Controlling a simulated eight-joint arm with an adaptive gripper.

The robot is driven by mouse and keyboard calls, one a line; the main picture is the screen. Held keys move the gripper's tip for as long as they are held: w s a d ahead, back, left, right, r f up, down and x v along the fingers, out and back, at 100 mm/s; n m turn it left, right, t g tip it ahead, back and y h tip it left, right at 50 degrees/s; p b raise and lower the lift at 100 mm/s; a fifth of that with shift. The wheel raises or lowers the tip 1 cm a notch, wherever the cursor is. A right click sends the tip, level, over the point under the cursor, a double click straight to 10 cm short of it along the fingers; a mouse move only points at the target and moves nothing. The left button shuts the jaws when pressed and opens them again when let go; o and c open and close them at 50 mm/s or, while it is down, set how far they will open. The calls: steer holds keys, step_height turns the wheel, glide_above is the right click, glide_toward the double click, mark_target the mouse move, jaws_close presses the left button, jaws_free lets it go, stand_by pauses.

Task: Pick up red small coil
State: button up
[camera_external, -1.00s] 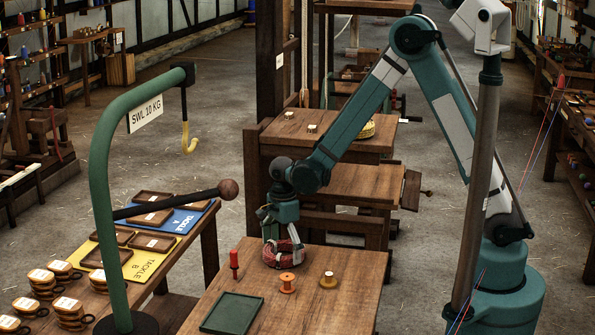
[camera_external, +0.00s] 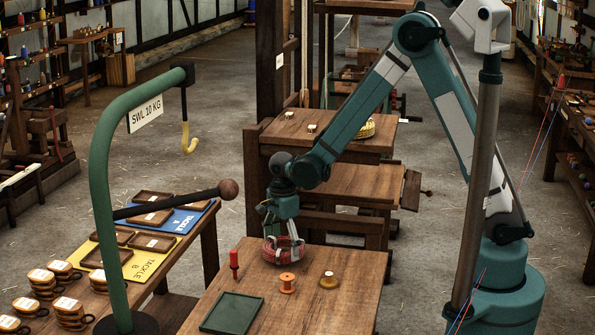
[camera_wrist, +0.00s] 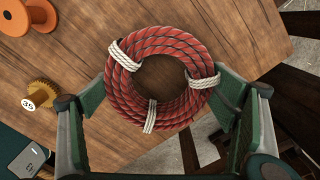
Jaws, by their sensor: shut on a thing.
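The red small coil (camera_external: 283,256) is a ring of red rope bound with white ties, at the far edge of the wooden bench. In the wrist view the coil (camera_wrist: 131,100) lies flat in the upper middle, its open centre showing wood. My gripper (camera_external: 283,243) points down over it. My gripper is shut on the coil, with a green finger against its left side and another against its right side in the wrist view. Any gap between the coil and the bench is too small to tell.
An orange spool (camera_external: 287,283), a yellow-brown spool (camera_external: 328,281) and a red peg (camera_external: 234,264) stand near the coil. A green tray (camera_external: 232,313) lies at the front of the bench. A green crane post (camera_external: 107,220) with a dark ball-ended lever (camera_external: 228,189) stands at left.

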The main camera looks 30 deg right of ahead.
step_height(320, 180, up, 8)
steer(key=p, duration=0.1)
steer(key=shift+r, duration=0.2)
